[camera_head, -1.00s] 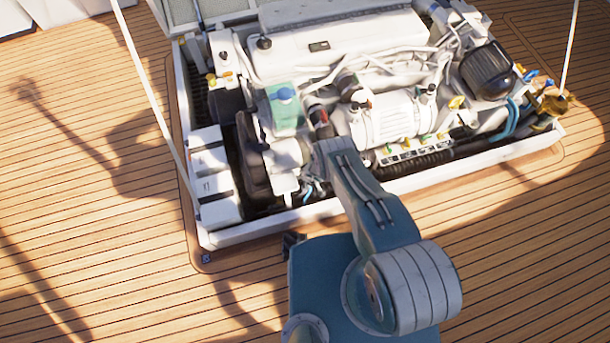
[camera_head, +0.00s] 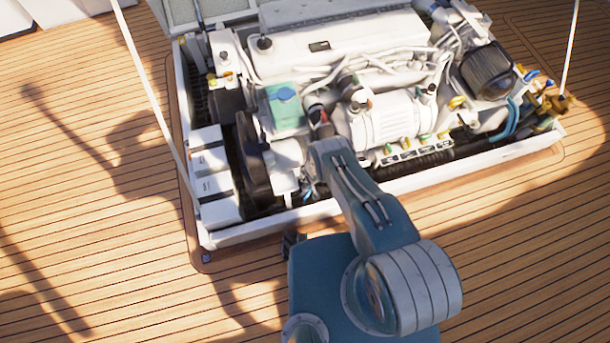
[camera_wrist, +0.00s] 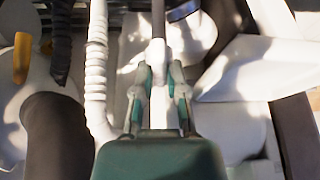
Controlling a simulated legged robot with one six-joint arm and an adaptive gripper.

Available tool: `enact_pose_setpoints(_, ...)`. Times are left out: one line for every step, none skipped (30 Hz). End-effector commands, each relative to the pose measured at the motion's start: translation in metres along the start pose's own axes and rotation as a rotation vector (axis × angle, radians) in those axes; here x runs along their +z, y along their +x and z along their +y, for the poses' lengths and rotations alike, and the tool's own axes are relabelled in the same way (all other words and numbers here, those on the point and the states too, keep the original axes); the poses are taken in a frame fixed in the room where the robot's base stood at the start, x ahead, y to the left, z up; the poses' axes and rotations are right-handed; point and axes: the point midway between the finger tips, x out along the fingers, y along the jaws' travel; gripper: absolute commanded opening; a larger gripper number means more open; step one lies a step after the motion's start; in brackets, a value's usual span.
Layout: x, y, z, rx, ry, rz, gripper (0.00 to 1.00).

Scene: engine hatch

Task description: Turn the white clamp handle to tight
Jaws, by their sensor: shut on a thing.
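In the wrist view my gripper (camera_wrist: 160,82) points into the engine bay with its two green-grey fingers close together. A narrow white piece, which looks like the white clamp handle (camera_wrist: 158,68), stands between the fingers, and they are shut on it. A dark rod-like part runs up from its far end. In the head view my arm reaches over the front edge of the hatch, and its end is beside the engine (camera_head: 340,50). The fingers and the handle are too small or hidden there to make out. Whether the clamp is tight cannot be told.
A ribbed white hose (camera_wrist: 97,80) runs close to the left of my gripper, with a dark hose (camera_wrist: 55,130) beyond it. A pale angled part (camera_wrist: 255,70) is on the right. The white hatch frame (camera_head: 290,222) borders the bay, with open wooden deck (camera_head: 90,200) around it.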

Motion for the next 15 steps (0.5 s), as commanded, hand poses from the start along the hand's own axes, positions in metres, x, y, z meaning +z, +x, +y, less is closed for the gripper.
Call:
enact_pose_setpoints(0.0043, 0.0007, -0.0023, -0.002, -0.004, -0.007, 0.0)
enact_pose_setpoints(0.0043, 0.0007, -0.0024, -0.002, -0.004, -0.007, 0.0)
enact_pose_setpoints(0.0043, 0.0007, -0.0024, -0.002, -0.004, -0.007, 0.0)
enact_pose_setpoints(0.0043, 0.0007, -0.0024, -0.002, -0.004, -0.007, 0.0)
enact_pose_setpoints(0.0043, 0.0007, -0.0024, -0.002, -0.004, -0.007, 0.0)
enact_pose_setpoints(0.0043, 0.0007, -0.0024, -0.002, -0.004, -0.007, 0.0)
enact_pose_setpoints(0.0043, 0.0007, -0.0025, -0.002, -0.004, -0.007, 0.26)
enact_pose_setpoints(0.0043, 0.0007, -0.0024, -0.002, -0.004, -0.007, 0.39)
enact_pose_setpoints(0.0041, 0.0007, -0.0023, -0.002, -0.004, -0.007, 0.57)
enact_pose_setpoints(0.0037, 0.0007, -0.0021, -0.002, -0.004, -0.006, 0.62)
enact_pose_setpoints(0.0033, 0.0006, -0.0019, -0.002, -0.004, -0.005, 0.62)
enact_pose_setpoints(0.0028, 0.0004, -0.0017, -0.002, -0.003, -0.004, 0.62)
enact_pose_setpoints(0.0024, 0.0003, -0.0015, -0.002, -0.003, -0.004, 0.62)
enact_pose_setpoints(0.0021, 0.0002, -0.0014, -0.001, -0.003, -0.003, 0.62)
enact_pose_setpoints(0.0018, 0.0001, -0.0013, -0.001, -0.003, -0.003, 0.62)
